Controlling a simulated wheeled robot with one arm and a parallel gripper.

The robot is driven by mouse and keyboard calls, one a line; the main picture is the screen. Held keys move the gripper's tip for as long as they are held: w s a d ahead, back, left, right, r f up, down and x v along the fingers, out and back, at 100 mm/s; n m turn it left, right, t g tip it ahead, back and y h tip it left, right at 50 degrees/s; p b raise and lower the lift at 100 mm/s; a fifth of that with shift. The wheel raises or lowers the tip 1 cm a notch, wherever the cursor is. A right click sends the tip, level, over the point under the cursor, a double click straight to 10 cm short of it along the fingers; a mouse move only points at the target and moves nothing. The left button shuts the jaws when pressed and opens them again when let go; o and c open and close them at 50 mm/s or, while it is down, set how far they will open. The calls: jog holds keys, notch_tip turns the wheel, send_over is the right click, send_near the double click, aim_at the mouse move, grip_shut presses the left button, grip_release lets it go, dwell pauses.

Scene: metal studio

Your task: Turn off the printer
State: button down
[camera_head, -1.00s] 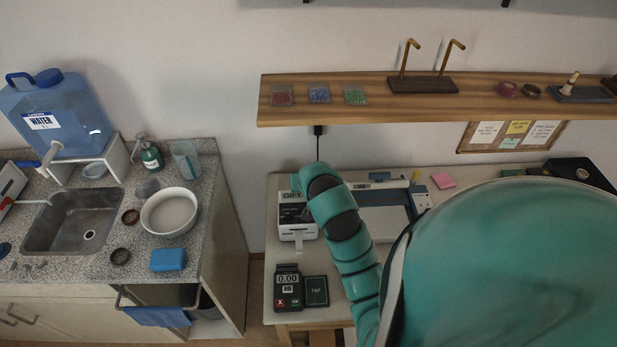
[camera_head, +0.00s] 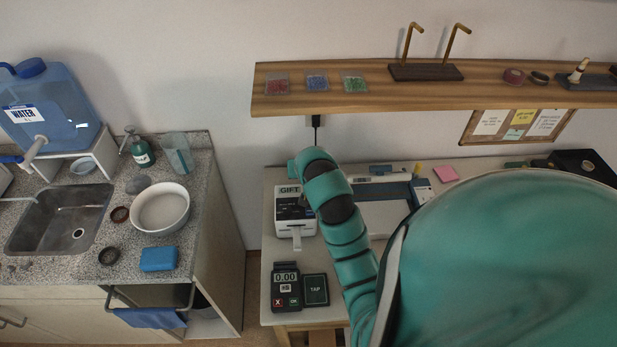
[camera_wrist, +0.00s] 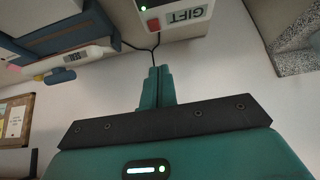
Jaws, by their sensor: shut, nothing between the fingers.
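The printer (camera_head: 284,214) is a small white and dark box labelled GIFT, with a paper strip hanging from its front. It stands at the left of the table, partly covered by my arm in the head view.
A card terminal (camera_head: 285,288) and a dark TAP pad (camera_head: 315,290) lie in front of the printer. A flat white and blue device (camera_head: 385,189) sits to its right. A wooden shelf (camera_head: 430,94) hangs above. A dark cable (camera_wrist: 154,55) passes near my fingertips.

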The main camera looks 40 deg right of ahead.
jog(key=b+x, duration=0.2)
jog(key=x, duration=0.1)
jog(key=shift+f+b, duration=0.4)
jog(key=shift+w+d+f, duration=0.2)
jog(key=shift+w+f, duration=0.05)
jog(key=shift+w, duration=0.05)
jog(key=shift+w+d+f+p, duration=0.1)
jog(key=shift+w+f+p, duration=0.1)
jog(key=shift+p, duration=0.25)
notch_tip(320, 180, down, 5)
jog(key=p, duration=0.2)
jog(key=shift+r+p, duration=0.1)
jog(key=shift+p, duration=0.25)
jog(key=shift+f, duration=0.2)
jog(key=shift+s+f+b, duration=0.1)
jog(key=shift+f+b, duration=0.45)
jog(key=shift+b, duration=0.5)
jog(key=shift+s+r+t+h, duration=0.1)
jog(key=shift+r+t+h, duration=0.2)
jog(key=shift+r+t, duration=0.1)
jog(key=shift+f, duration=0.1)
